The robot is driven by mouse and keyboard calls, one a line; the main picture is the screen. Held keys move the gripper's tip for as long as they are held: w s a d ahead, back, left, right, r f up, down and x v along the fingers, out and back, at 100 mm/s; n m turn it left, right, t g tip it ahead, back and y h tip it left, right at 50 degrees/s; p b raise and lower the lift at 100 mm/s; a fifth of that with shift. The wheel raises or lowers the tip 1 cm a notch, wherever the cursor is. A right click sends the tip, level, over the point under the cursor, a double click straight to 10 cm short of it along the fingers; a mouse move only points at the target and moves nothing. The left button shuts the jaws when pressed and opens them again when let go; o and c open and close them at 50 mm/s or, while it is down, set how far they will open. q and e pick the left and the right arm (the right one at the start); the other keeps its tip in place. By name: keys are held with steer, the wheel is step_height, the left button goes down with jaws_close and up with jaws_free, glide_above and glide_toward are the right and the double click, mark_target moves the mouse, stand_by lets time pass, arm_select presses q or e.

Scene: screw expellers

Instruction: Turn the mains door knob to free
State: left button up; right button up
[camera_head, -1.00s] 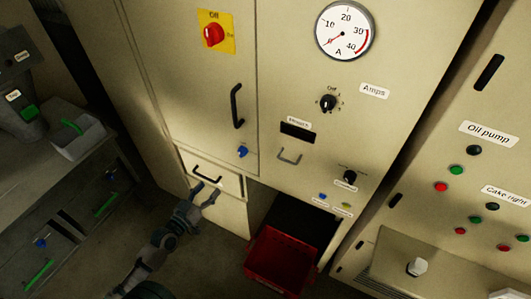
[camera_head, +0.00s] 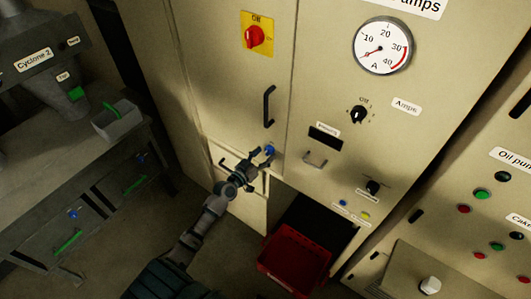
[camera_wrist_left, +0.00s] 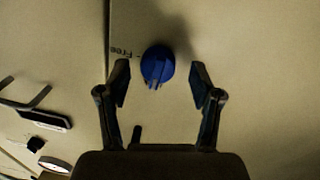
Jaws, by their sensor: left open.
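The mains door knob is a small blue knob (camera_head: 270,150) low on the cream cabinet door (camera_head: 225,95), below the black door handle. In the left wrist view the blue knob (camera_wrist_left: 157,66) sits between and just beyond the fingertips, with the word "Free" (camera_wrist_left: 126,51) printed beside it. My left gripper (camera_head: 262,158) is open and close in front of the knob; its two fingers (camera_wrist_left: 158,85) stand apart on either side of it in the wrist view, with gaps visible. My right gripper is not in view.
A red and yellow rotary switch (camera_head: 256,36) and a black handle (camera_head: 269,106) are above the knob. An ammeter (camera_head: 382,47) and black selector (camera_head: 358,114) are on the panel to the right. A red bin (camera_head: 294,262) stands below; a grey bench (camera_head: 90,150) is at left.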

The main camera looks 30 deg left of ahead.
arm_select(q)
steer(key=shift+w+d, duration=0.15)
steer(key=shift+w, duration=0.4)
jaws_close()
